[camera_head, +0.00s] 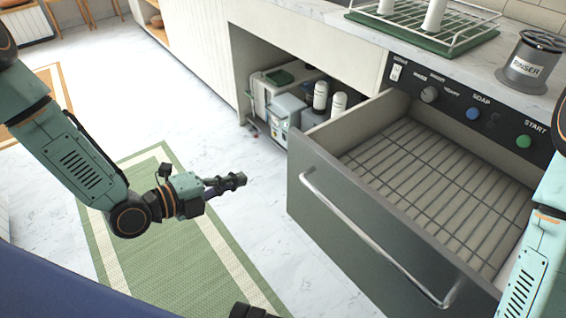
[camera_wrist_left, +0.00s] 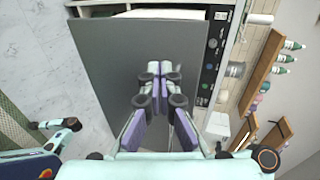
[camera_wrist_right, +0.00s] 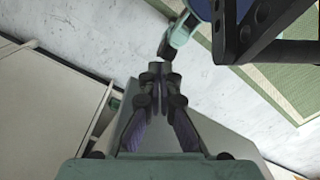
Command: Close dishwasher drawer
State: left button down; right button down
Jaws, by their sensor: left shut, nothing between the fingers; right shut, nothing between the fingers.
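The dishwasher drawer (camera_head: 315,205) stands pulled out in the head view, with its grey front and bar handle (camera_head: 370,237) toward me. Its wire rack (camera_head: 430,175) looks empty.
The control panel (camera_head: 475,108) with knob and buttons is above the drawer. The counter holds a rinser (camera_head: 525,65) and a green drying rack (camera_head: 435,25). An open niche (camera_head: 285,95) with bottles and boxes is left of the drawer. A green mat (camera_head: 175,235) lies on open floor.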

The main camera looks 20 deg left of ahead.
pick_arm(q)
jog(key=b, duration=0.6)
send_near(294, 160)
jog(key=x, duration=0.4)
jog(key=shift+w+d+f, duration=0.2)
jog(key=shift+f, duration=0.3)
jog(key=shift+w+d+b, duration=0.35)
jog(key=shift+w+d, duration=0.15)
jog(key=shift+w, duration=0.15)
jog(key=shift+w+r, duration=0.1)
